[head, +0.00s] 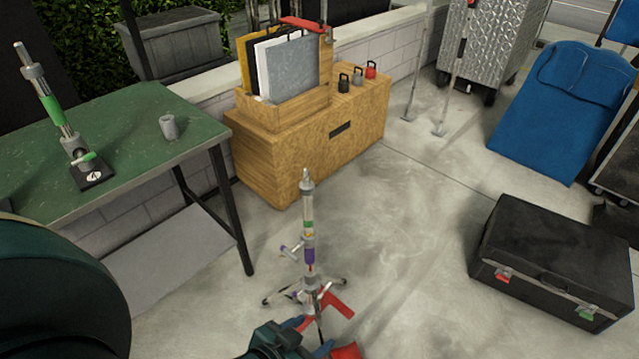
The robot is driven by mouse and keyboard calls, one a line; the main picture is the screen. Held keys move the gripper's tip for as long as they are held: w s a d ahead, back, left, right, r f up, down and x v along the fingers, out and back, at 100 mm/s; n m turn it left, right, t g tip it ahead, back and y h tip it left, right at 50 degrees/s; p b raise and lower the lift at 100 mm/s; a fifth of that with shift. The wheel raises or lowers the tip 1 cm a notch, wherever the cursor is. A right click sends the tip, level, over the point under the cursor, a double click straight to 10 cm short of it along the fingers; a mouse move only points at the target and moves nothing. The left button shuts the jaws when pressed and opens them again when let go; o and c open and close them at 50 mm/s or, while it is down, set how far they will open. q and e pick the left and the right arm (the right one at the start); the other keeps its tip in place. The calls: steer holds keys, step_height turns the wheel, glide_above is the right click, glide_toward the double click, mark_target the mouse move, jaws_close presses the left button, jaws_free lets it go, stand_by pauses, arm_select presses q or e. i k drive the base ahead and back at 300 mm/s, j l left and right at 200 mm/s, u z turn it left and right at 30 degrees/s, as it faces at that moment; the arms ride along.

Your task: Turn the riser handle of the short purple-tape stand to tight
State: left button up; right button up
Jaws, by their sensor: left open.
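The short purple-tape stand (308,215) stands upright on the concrete floor in the middle of the head view. It has a silver column, a green band, a purple tape band (309,255) and spread legs low down. A small handle (290,249) with purple on it sticks out to the left beside the purple band. A second small handle shows lower, near the legs. My left gripper (309,337) is open at the bottom of the view, in front of and below the handles. No contact with the stand can be made out. My right gripper is not in view.
A green table (140,120) with another stand and a grey cup is at left. A wooden box (300,150) stands behind, and a black case (550,260) at right. Floor right of the stand is clear.

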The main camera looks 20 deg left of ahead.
mark_target(290, 254)
steer(key=u, duration=1.05)
steer(key=j+z, duration=0.15)
steer(key=j, duration=0.7)
steer(key=j+z, duration=0.2)
steer(key=j, duration=0.65)
steer(key=k+j+z, duration=0.15)
steer(key=j, duration=0.7)
steer(key=i+j+z, duration=0.15)
steer(key=i+j, duration=0.25)
steer(key=j, duration=0.15)
